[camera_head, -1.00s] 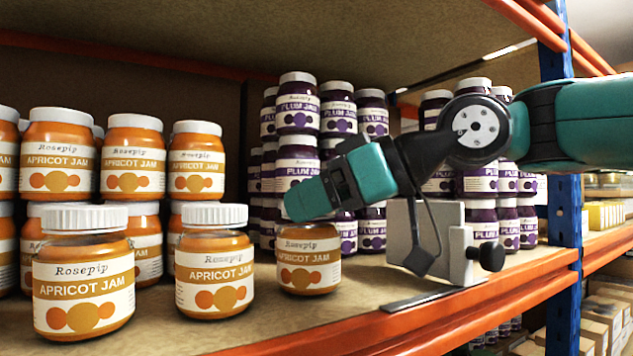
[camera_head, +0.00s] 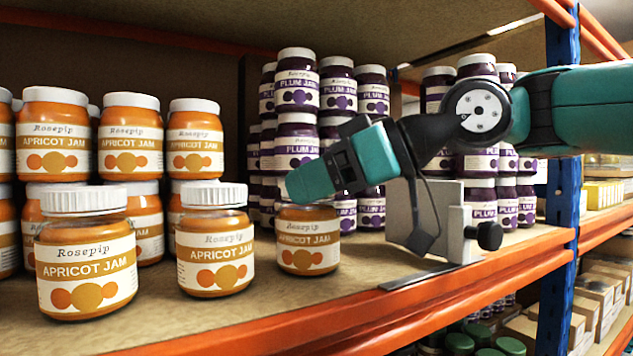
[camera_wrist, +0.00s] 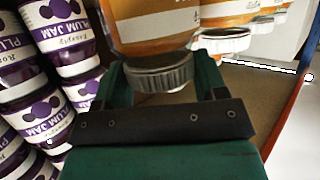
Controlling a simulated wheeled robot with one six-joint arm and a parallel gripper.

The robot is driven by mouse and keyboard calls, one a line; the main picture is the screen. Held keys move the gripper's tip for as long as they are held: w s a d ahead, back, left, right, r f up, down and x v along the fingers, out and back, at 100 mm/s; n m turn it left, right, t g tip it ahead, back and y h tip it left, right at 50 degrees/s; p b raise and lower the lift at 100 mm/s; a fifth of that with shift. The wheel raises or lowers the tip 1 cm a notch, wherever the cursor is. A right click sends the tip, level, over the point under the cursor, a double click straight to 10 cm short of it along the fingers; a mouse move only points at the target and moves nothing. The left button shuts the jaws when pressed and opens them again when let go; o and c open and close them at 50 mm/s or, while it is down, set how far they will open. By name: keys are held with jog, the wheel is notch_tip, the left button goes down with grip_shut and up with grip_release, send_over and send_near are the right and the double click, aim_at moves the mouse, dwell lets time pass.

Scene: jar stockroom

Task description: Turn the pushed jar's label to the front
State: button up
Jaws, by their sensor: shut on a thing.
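The held apricot jam jar (camera_head: 308,240) stands on the shelf at the right end of the front row. Its cream and orange label faces the front in the head view, with the printing upright. My gripper (camera_head: 308,196) reaches in from the right and covers the jar's lid from above. In the wrist view my gripper (camera_wrist: 160,76) has a finger on each side of the grey ribbed lid (camera_wrist: 158,74) and is shut on it. The wrist view shows only part of the jar's label; the lid is hidden in the head view.
Two apricot jars (camera_head: 87,265) (camera_head: 215,250) stand to the left in the front row, labels forward. More apricot jars (camera_head: 131,140) are stacked behind. Plum jam jars (camera_head: 297,95) are stacked behind my gripper. A grey metal bookend (camera_head: 440,215) stands right of the held jar, near the orange shelf edge (camera_head: 330,315).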

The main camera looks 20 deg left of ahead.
jog(key=shift+f, duration=0.1)
jog(key=o, duration=1.6)
jog(key=shift+f, duration=0.1)
jog(key=shift+c, duration=0.2)
jog(key=p+v, duration=0.5)
jog(key=v, duration=1.2)
jog(key=shift+r+p, duration=0.2)
jog(key=shift+p, duration=0.15)
jog(key=shift+d, duration=0.1)
